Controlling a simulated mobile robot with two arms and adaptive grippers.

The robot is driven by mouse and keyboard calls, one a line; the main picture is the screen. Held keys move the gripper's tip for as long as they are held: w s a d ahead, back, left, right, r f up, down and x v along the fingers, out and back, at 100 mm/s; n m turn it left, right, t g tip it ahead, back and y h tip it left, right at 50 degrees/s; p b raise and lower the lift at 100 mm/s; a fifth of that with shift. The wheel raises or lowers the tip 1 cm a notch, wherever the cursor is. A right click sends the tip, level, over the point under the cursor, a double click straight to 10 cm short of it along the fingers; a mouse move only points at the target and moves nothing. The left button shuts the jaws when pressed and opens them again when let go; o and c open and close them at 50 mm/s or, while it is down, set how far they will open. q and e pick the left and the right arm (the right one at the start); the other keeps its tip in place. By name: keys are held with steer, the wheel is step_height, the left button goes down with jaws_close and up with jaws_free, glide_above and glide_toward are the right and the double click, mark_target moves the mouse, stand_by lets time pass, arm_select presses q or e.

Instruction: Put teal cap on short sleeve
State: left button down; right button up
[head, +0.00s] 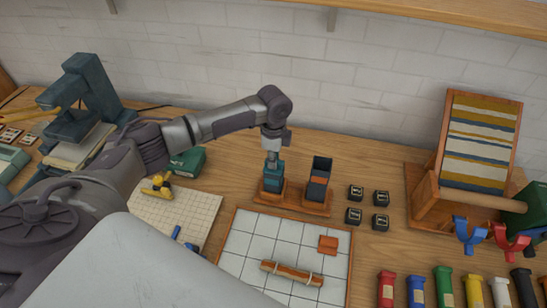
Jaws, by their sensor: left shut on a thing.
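My left gripper (272,154) points down and is shut on the teal cap (273,169). The cap is small in the head view, at the left end of a wooden stand (293,204). Teal and dark parts run together below the gripper, so I cannot tell the cap from the short sleeve (271,185) clearly, nor whether the cap is seated on it or just above it. My right gripper is not in view.
A white gridded board (247,244) in front holds an orange block (328,244) and a tied wooden roll (291,273). Several small black blocks (355,192) sit right of the stand. A wooden rack with striped cloth (480,140) stands far right.

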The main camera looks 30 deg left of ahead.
arm_select(q)
steer(key=shift+p, duration=0.35)
stand_by(0.4)
stand_by(0.3)
steer(key=c, duration=0.5)
jaws_free()
steer(key=shift+c, duration=0.2)
steer(key=shift+r, duration=0.1)
